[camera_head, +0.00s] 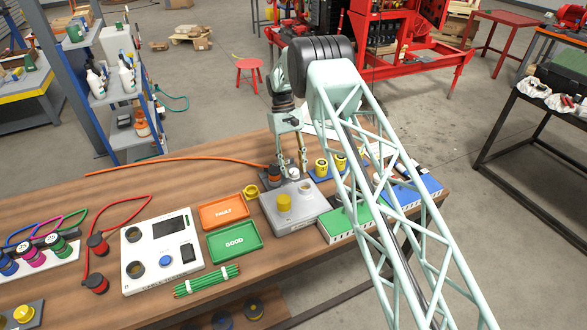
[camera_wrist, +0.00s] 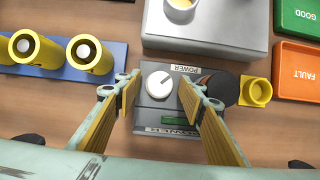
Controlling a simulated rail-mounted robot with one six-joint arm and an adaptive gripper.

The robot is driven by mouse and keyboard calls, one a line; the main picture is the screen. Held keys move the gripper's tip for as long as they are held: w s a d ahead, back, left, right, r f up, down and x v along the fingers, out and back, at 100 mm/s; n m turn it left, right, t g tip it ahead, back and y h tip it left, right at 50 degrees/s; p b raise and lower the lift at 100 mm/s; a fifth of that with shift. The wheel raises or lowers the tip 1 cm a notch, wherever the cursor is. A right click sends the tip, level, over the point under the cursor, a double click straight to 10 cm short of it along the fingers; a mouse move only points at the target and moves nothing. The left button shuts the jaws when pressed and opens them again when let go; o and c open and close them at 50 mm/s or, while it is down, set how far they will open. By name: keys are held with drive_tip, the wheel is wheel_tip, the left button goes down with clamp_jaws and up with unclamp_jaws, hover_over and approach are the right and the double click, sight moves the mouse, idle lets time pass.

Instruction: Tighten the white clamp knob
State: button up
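A round white knob (camera_wrist: 159,85) with a pointer mark sits on a small grey box (camera_wrist: 155,116) labelled POWER. In the head view the knob (camera_head: 294,173) shows just below my fingers. My gripper (camera_wrist: 160,94) is open above the box, one finger on each side of the knob in the wrist view. Gaps show between the knob and both fingers, and nothing is held. In the head view my gripper (camera_head: 290,168) points down at the box. The exact height of the fingertips over the knob is hard to tell.
A dark round plug (camera_wrist: 218,88) with an orange cable stands close beside one finger. A yellow ring (camera_wrist: 257,91) lies beyond it. A larger grey box (camera_wrist: 205,35) and a blue stand (camera_wrist: 60,68) with yellow cylinders are nearby. Orange (camera_head: 223,212) and green (camera_head: 234,242) trays lie left.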

drive_tip(key=v, duration=1.2)
idle(0.4)
idle(0.3)
